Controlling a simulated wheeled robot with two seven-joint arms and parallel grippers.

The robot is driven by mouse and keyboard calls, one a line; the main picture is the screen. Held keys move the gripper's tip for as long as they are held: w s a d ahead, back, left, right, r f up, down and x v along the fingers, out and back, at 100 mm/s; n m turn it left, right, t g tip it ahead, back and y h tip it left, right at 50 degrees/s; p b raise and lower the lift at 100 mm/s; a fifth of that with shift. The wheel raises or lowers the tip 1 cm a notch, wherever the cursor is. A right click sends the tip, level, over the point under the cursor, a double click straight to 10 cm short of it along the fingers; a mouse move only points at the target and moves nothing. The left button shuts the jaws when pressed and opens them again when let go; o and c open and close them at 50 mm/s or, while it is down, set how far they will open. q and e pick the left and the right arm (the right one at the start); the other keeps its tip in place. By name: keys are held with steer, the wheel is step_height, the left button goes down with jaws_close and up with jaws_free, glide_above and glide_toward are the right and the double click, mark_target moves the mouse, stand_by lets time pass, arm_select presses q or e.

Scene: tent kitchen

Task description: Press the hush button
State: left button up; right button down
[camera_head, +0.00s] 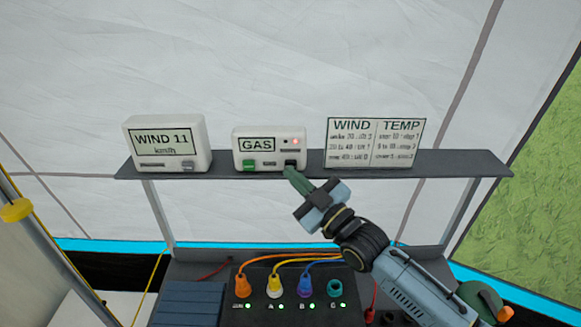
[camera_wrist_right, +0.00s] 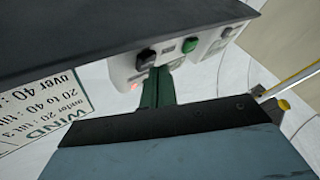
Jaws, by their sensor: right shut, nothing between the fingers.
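The white GAS box (camera_head: 243,134) stands on the grey shelf, with a lit red light, a green button (camera_head: 249,165) at its lower left and a black button (camera_head: 291,163) at its lower right. I cannot read which one is the hush button. My right gripper (camera_head: 293,178) is shut and empty, its green fingertips just below and in front of the black button. In the right wrist view the fingertips (camera_wrist_right: 158,86) are close to the black button (camera_wrist_right: 146,58), with the green button (camera_wrist_right: 189,45) beside it. I cannot tell whether they touch. My left gripper is not in view.
On the shelf (camera_head: 450,163), the WIND 11 box (camera_head: 166,142) stands left of the GAS box and a WIND/TEMP card (camera_head: 375,142) stands right. The shelf's edge is close to my gripper. Below is a dark panel (camera_head: 262,314) with coloured plugs and cables.

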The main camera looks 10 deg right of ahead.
steer(key=shift+w+d, duration=0.1)
steer(key=shift+w, duration=0.35)
stand_by(0.7)
steer(key=shift+s, duration=0.15)
steer(key=shift+s+p, duration=0.45)
steer(key=shift+s, duration=0.25)
steer(key=shift+a, duration=0.2)
steer(key=s+p, duration=0.2)
steer(key=s, duration=0.1)
steer(key=s+a+p, duration=0.1)
steer(key=s, duration=0.1)
steer(key=shift+f, duration=0.1)
stand_by(0.7)
